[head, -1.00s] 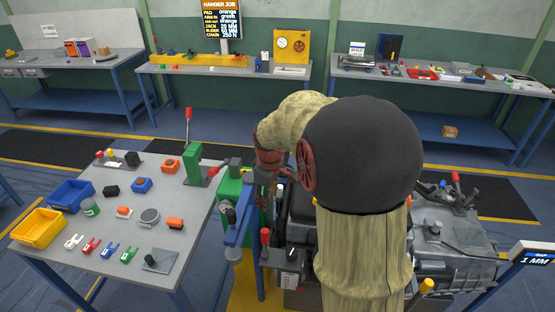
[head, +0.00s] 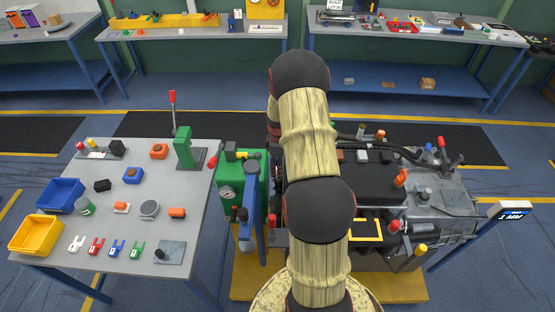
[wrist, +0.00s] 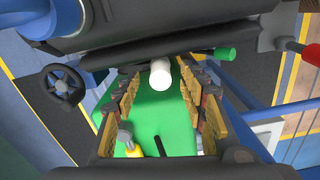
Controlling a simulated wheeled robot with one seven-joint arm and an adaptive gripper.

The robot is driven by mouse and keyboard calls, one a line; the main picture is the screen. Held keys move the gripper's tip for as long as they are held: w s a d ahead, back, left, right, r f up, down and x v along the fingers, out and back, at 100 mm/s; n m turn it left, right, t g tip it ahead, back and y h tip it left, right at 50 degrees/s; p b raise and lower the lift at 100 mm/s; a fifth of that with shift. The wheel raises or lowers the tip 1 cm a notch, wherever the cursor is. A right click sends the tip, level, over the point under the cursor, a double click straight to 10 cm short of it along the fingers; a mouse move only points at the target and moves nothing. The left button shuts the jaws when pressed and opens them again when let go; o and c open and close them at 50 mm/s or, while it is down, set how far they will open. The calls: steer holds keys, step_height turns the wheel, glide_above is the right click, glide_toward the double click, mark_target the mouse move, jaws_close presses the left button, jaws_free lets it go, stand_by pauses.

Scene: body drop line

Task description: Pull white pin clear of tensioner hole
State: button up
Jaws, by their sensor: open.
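The white pin (wrist: 160,73) shows in the wrist view, its rounded end towards the camera, beneath a dark grey part at the top. My gripper (wrist: 160,80) is open, one yellow-padded finger on each side of the pin, with visible gaps between pin and fingers. I cannot tell whether the fingertips reach its depth. The tensioner hole cannot be made out. In the head view my arm covers the gripper, the pin and part of the engine assembly (head: 440,205).
Green equipment (head: 229,195) with a gauge stands left of my arm. A table (head: 140,210) with bins and small parts is farther left. In the wrist view, a black handwheel (wrist: 62,87) is at left, a green bar (wrist: 222,54) right of the pin and a red knob (wrist: 311,55) at far right.

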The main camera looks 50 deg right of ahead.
steer(key=shift+f, duration=1.15)
steer(key=shift+c, duration=0.7)
jaws_close()
